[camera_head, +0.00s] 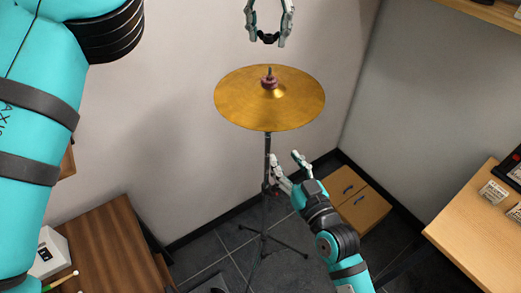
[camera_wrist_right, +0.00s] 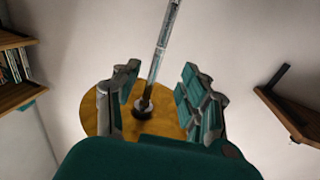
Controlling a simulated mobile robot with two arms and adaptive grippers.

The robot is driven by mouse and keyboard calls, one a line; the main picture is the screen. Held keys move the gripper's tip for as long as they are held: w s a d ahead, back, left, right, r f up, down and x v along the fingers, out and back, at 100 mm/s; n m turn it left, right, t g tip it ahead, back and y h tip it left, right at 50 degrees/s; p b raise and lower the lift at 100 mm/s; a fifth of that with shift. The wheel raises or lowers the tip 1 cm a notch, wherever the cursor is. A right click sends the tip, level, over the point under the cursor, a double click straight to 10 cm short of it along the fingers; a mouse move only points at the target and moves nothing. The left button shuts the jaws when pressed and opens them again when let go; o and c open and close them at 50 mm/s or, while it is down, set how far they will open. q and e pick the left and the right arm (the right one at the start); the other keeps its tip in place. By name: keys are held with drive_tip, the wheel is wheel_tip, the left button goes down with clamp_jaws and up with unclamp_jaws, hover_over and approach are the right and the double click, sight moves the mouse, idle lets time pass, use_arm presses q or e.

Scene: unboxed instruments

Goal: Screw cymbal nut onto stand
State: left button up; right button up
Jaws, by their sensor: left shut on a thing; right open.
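The gold cymbal (camera_head: 240,105) sits on its stand (camera_head: 267,148), with a reddish piece (camera_head: 269,83) and a short rod tip at its centre. My left gripper (camera_head: 268,38) is above the cymbal, pointing down, shut on a small dark piece that looks like the cymbal nut. The nut is apart from the rod tip. My right gripper (camera_head: 285,163) is open below the cymbal, beside the stand's pole. In the right wrist view the pole (camera_wrist_right: 164,45) runs between the open fingers, with the cymbal (camera_wrist_right: 92,118) behind them. I cannot tell how deep the pole is between them.
A wooden desk (camera_head: 465,240) is at the right and a dark wooden cabinet (camera_head: 105,245) at the lower left. A low light wooden cabinet (camera_head: 362,208) stands in the corner behind the stand. The stand's legs spread on the dark tiled floor.

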sight(269, 134)
drive_tip(key=x, duration=1.1)
drive_tip(key=shift+w, duration=0.15)
clamp_jaws()
idle(0.4)
drive_tip(key=shift+w+a+f, duration=0.1)
drive_tip(key=shift+a+f, duration=0.05)
idle(0.3)
